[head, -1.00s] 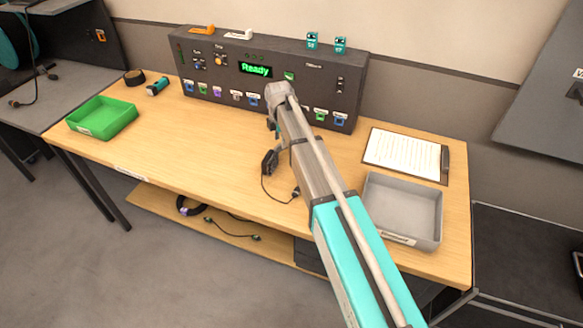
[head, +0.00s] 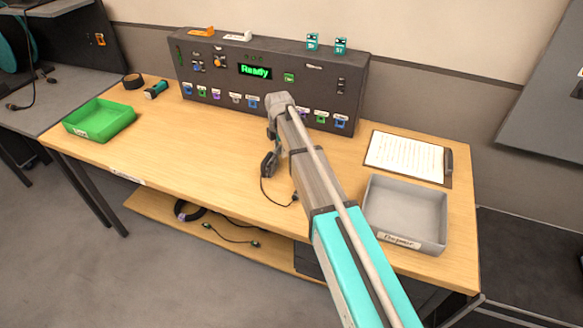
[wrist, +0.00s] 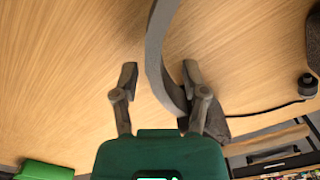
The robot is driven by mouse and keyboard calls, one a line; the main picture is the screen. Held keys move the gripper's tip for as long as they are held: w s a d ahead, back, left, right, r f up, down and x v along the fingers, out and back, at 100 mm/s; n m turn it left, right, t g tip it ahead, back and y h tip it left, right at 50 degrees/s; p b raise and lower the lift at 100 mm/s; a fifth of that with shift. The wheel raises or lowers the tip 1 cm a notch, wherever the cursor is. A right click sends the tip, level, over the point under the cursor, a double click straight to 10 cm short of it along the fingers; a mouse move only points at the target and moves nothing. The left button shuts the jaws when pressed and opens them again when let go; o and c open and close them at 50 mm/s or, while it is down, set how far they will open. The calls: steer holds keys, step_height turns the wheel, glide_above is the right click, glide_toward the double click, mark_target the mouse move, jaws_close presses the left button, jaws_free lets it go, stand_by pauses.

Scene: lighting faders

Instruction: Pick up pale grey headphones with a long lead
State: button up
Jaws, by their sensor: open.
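The headphones (head: 268,166) lie on the wooden table below my arm, partly hidden by it in the head view. A dark ear cup shows there, with the lead (head: 276,200) curling towards the table's front. In the wrist view, the grey headband (wrist: 155,60) curves between the fingers of my gripper (wrist: 159,74), nearer the right finger. An ear cup (wrist: 217,126) shows just beyond that finger. The gripper is open, with a clear gap between the left finger and the band. I cannot tell its exact height over the band.
A dark control panel reading "Ready" (head: 255,71) stands along the table's back. A grey tray (head: 402,244) and a clipboard (head: 408,157) are on the right. A green tray (head: 99,120) is at the far left. The table's left middle (head: 190,150) is clear.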

jaws_close()
steer(key=shift+r, duration=0.1)
stand_by(0.6)
steer(key=shift+r+p, duration=0.9)
steer(key=shift+p, duration=0.1)
steer(key=s+d+r+p, duration=0.1)
steer(key=s+r+p, duration=1)
steer(key=s, duration=0.3)
steer(key=shift+a, duration=0.1)
stand_by(0.5)
